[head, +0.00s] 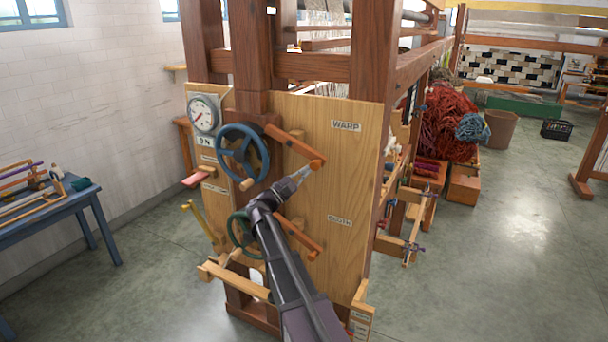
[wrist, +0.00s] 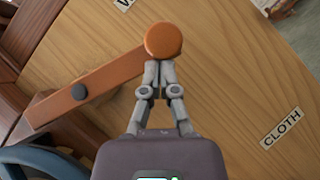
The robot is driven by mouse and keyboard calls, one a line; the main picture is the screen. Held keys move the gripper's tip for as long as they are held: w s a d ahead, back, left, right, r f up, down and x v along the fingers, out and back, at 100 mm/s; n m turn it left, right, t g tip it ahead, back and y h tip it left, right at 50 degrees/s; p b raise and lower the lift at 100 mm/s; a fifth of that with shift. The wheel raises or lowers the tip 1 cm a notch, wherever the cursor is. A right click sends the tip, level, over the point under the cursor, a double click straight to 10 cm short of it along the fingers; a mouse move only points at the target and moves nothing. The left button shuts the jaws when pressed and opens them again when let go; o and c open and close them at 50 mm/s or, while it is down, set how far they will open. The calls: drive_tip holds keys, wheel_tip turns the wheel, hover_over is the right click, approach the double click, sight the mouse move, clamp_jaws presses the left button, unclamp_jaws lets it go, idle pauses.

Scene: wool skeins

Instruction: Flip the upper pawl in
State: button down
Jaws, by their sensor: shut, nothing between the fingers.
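The upper pawl (head: 292,143) is a reddish-brown wooden bar on the plywood panel, below and left of the WARP label (head: 346,126). It slants down to the right from beside the blue handwheel (head: 243,150) to a round orange knob (head: 317,164). In the wrist view the pawl (wrist: 105,88) shows a dark pivot (wrist: 79,91) and the knob (wrist: 163,41). My gripper (head: 303,172) is shut and empty. In the wrist view its fingertips (wrist: 158,66) are at the knob's lower edge; I cannot tell whether they touch.
A lower pawl (head: 301,236) sits near a green handwheel (head: 240,229), left of the CLOTH label (head: 339,221). A dial (head: 203,114) is at the panel's upper left. A blue table (head: 45,215) stands at left. Wooden handles stick out below the dial. Open floor lies right.

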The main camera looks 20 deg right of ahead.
drive_tip(key=n, duration=0.1)
drive_tip(key=r+n+t, duration=0.1)
drive_tip(key=s+n+t, duration=0.1)
drive_tip(key=shift+d+r+h, duration=0.3)
drive_tip(key=shift+r, duration=0.1)
drive_tip(key=shift+s+d+r+n+t+p, duration=0.1)
drive_tip(key=shift+r+n+t+p, duration=0.2)
drive_tip(key=shift+r+p, duration=0.15)
drive_tip(key=shift+s+d+r+n+t+p, duration=0.1)
drive_tip(key=shift+r+n+t+p, duration=0.1)
drive_tip(key=shift+r+t+p, duration=0.15)
drive_tip(key=shift+f, duration=0.15)
drive_tip(key=w+d+f+b+v, duration=0.1)
drive_tip(key=f+b+v, duration=0.1)
drive_tip(key=b+v, duration=0.7)
drive_tip(key=v, duration=0.3)
drive_tip(key=shift+w+a+f, duration=0.2)
drive_tip(key=shift+a+f, duration=0.05)
drive_tip(key=shift+a, duration=0.05)
drive_tip(key=shift+d, duration=0.1)
